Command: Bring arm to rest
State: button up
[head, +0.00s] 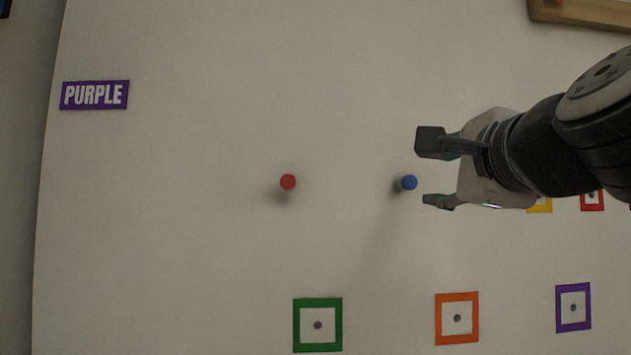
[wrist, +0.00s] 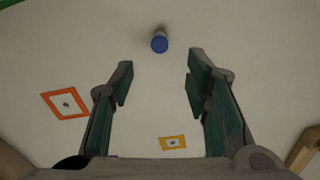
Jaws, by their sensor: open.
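My gripper (head: 436,172) comes in from the right in the head view, in front of a pale wall panel (head: 200,230). Its two fingers are spread open, and nothing is between them. A small blue round knob (head: 409,183) is on the panel just left of the fingertips. In the wrist view the blue knob (wrist: 159,42) is beyond the open fingers (wrist: 158,68), apart from them. A red round knob (head: 288,182) is further left on the panel.
A purple sign reading PURPLE (head: 95,95) is at the upper left. Green (head: 318,325), orange (head: 457,318) and purple (head: 573,307) square frames line the bottom. Yellow (head: 540,206) and red (head: 592,200) frames are partly behind my arm. A wooden edge (head: 580,12) is at the upper right.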

jog(key=shift+s, duration=2.05)
jog(key=s+a+f+n+g+y+p, duration=0.1)
jog(key=s+a+f+n+g+p, duration=0.15)
jog(key=f+n, duration=0.4)
jog(key=s+a+f+n+g+y+p, duration=0.15)
jog(key=f+n+g, duration=0.25)
jog(key=f, duration=0.6)
jog(key=s+d+f+n+g+h+p, duration=0.1)
jog(key=s+d+f+n+g+h, duration=0.1)
jog(key=s+d+f+n+g, duration=0.2)
jog(key=s+f+n+g, duration=0.3)
jog(key=s+f+n, duration=0.3)
jog(key=s+f, duration=0.2)
notch_tip(320, 180, down, 2)
jog(key=shift+s+f+p, duration=0.2)
jog(key=shift+s+p, duration=0.1)
jog(key=shift+s, duration=0.1)
jog(key=shift+d+h, duration=0.1)
jog(key=shift+h, duration=0.15)
